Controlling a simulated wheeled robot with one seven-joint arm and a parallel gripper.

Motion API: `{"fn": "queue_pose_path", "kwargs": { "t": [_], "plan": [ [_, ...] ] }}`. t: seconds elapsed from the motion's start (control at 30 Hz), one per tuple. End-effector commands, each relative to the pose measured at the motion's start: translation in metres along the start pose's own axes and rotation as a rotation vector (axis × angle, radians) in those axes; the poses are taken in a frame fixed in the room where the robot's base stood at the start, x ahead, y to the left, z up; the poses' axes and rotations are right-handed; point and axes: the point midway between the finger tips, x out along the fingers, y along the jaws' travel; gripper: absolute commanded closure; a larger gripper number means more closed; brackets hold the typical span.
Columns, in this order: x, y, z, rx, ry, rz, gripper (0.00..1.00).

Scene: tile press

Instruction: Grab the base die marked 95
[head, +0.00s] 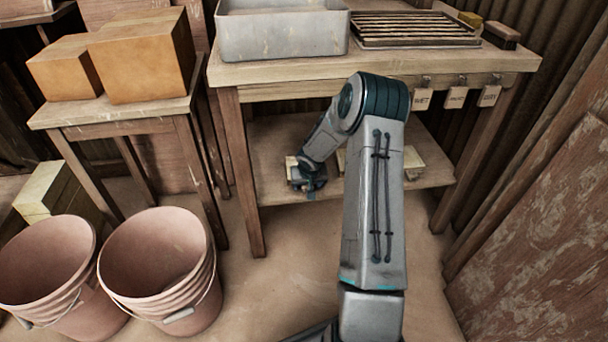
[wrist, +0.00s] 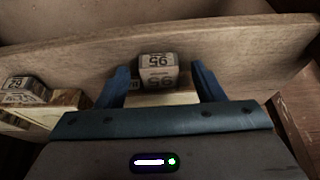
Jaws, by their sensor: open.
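The die marked 95 (wrist: 158,67) is a small pale block on the lower shelf, seen upside down in the wrist view with its number showing on two faces. A pale wooden part (wrist: 160,98) is at its near side.
Another marked block (wrist: 25,90) sits on the shelf at the left of the wrist view. The lower shelf (head: 275,140) is under a workbench (head: 235,73) with a grey basin (head: 283,35) and slatted rack (head: 415,28). Buckets (head: 165,255) stand at left. Floor before the shelf is clear.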

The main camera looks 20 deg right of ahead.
Motion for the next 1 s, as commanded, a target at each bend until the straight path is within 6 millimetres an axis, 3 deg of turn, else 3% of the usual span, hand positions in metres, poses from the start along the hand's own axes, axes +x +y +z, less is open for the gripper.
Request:
{"fn": "queue_pose_path", "kwargs": {
  "t": [0.27, 0.37, 0.5, 1.0],
  "plan": [
    [0.004, 0.000, 0.000, 0.000, 0.000, 0.000, 0.38],
    [0.004, 0.000, 0.000, 0.000, 0.000, 0.000, 0.60],
    [0.004, 0.000, 0.000, 0.000, 0.000, 0.000, 0.99],
    [-0.009, 0.000, -0.007, 0.000, 0.004, 0.000, 1.00]
  ]
}}
